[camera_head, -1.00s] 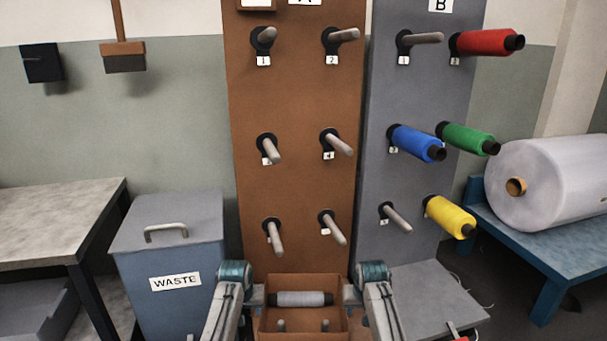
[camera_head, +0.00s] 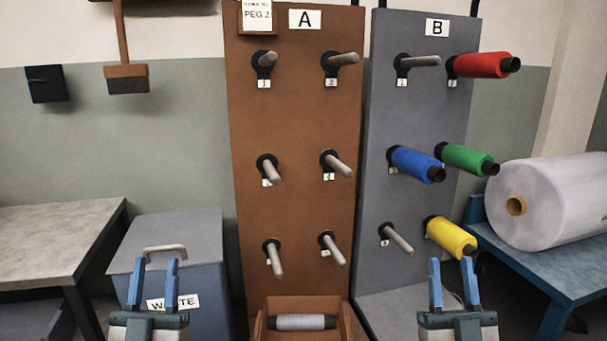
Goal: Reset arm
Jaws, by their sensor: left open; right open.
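My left gripper (camera_head: 153,272) is open and empty, its blue fingers pointing up in front of the waste bin. My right gripper (camera_head: 451,272) is open and empty, in front of the lower part of panel B, with its fingertips just below the yellow spool (camera_head: 451,237) in the picture. A white spool (camera_head: 300,322) lies in the brown box (camera_head: 343,326) at the foot of panel A, between the two grippers. Brown panel A (camera_head: 305,100) carries several bare pegs and a "PEG 2" card (camera_head: 257,15).
Grey panel B (camera_head: 420,110) holds red (camera_head: 482,65), blue (camera_head: 414,163), green (camera_head: 466,158) and yellow spools, plus bare pegs. A waste bin (camera_head: 200,235) and a table (camera_head: 50,235) stand left. A large white roll (camera_head: 560,200) lies on a blue stand (camera_head: 530,262) at right.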

